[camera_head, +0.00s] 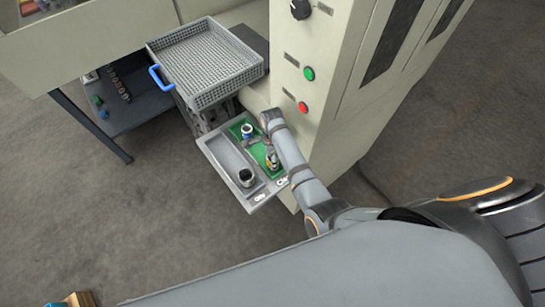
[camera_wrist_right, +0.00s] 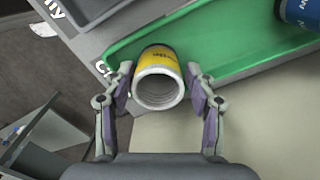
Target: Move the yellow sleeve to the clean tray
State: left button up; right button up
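The yellow sleeve (camera_wrist_right: 157,57), with a white open end, is between the fingers of my right gripper (camera_wrist_right: 158,78) in the right wrist view. A narrow gap seems to show on each side, so the fingers look open around it. The sleeve is over or in the green tray (camera_wrist_right: 232,45), near its end beside a label starting "Cl". In the head view my right gripper (camera_head: 267,150) is over the green side of the tray unit, and the sleeve (camera_head: 271,161) is small there. Whether it rests on the green floor is unclear. My left gripper is out of view.
A blue sleeve (camera_head: 247,130) stands at the far end of the green tray. A dark sleeve (camera_head: 246,177) stands in the grey tray (camera_head: 228,152) alongside. A wire basket (camera_head: 205,62) with a blue handle is behind. The machine cabinet (camera_head: 330,100) is close on the right.

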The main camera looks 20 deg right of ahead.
jog(key=shift+o, duration=0.5)
jog(key=shift+r, duration=0.35)
notch_tip(320, 180, up, 7)
jog(key=p, duration=0.7)
jog(key=shift+p, duration=0.35)
notch_tip(320, 180, up, 4)
jog(key=shift+f, duration=0.2)
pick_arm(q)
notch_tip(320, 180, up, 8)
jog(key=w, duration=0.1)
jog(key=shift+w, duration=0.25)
pick_arm(e)
jog(key=shift+r, duration=0.6)
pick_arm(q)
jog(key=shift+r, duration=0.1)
